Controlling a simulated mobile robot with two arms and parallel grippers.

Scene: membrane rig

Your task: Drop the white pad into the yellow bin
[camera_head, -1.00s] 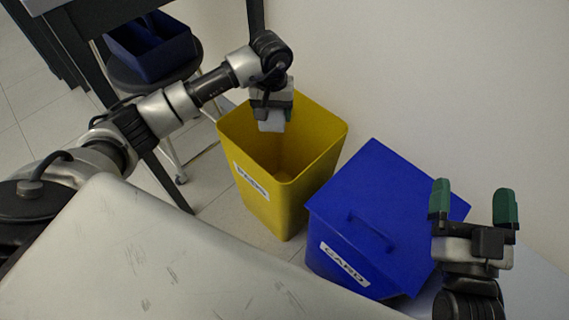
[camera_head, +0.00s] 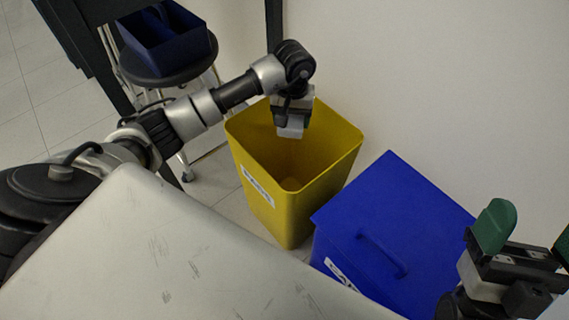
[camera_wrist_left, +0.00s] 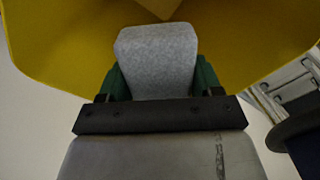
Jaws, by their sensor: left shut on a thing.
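The white pad (camera_wrist_left: 158,60) is a small greyish-white block held between the green fingers of my left gripper (camera_wrist_left: 156,82) in the left wrist view. In the head view my left gripper (camera_head: 291,122) points down over the mouth of the yellow bin, and the pad (camera_head: 291,132) shows at its tip. The yellow bin (camera_head: 285,215) is open-topped with a white label and stands on the floor. Its inner wall (camera_wrist_left: 60,40) surrounds the pad in the left wrist view. My right gripper (camera_head: 530,235) is open and empty at the lower right, partly cut off by the picture edge.
A lidded blue bin (camera_head: 400,215) with a handle stands right of the yellow bin. A white scratched surface (camera_head: 160,250) fills the lower left. A stool (camera_head: 170,72) with a dark blue tray (camera_head: 165,45) stands at the back left. A pale wall is behind.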

